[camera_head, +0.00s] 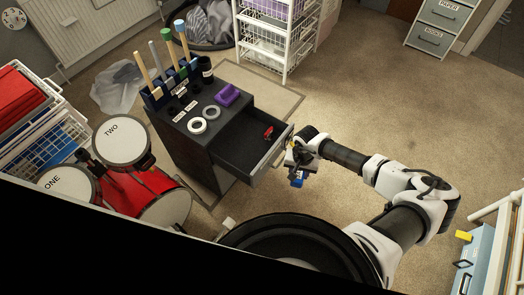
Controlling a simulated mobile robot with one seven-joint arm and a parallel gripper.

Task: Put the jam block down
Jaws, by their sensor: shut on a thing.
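My gripper (296,170) is at the end of my arm, just right of the open drawer's front edge. It is shut on a small blue block (297,181), which hangs below it, above the carpet. I take this to be the jam block; its label is too small to read. The dark drawer (245,148) is pulled out from the dark cabinet (190,148). A small red object (268,132) lies in the drawer. Much of the block is hidden by the gripper.
Tape rolls (198,126) and a purple item (228,94) sit on the cabinet top, beside upright tools. A drum set (121,143) stands left, a white wire basket rack (275,45) behind. Open carpet (400,110) lies right. A blue case (473,262) is at lower right.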

